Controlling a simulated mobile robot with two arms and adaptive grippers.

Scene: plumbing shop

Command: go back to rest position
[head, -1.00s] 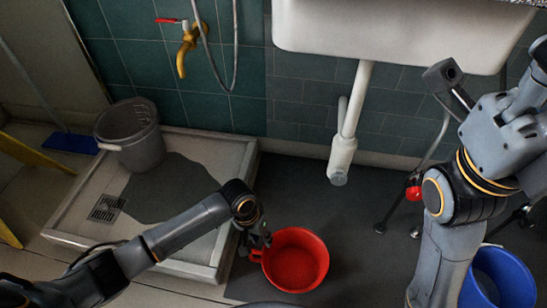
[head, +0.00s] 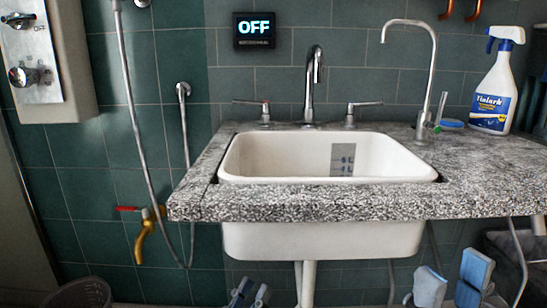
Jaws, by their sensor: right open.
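The head view now looks up at a wall and sink. My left gripper (head: 250,294) shows only as small dark-blue tips at the bottom edge, left of the sink's drain pipe. Most of it is cut off, and I cannot tell whether it is open or holds anything. My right gripper (head: 452,284) is at the bottom right, below the counter. Its two grey-blue fingers are apart, with nothing seen between them.
A white sink (head: 320,240) sits in a speckled stone counter (head: 480,190). A spray bottle (head: 497,88) stands on its right. A yellow tap (head: 144,240) and a hose (head: 132,120) are on the left wall. A grey bucket (head: 82,294) shows at bottom left. The floor is hardly visible.

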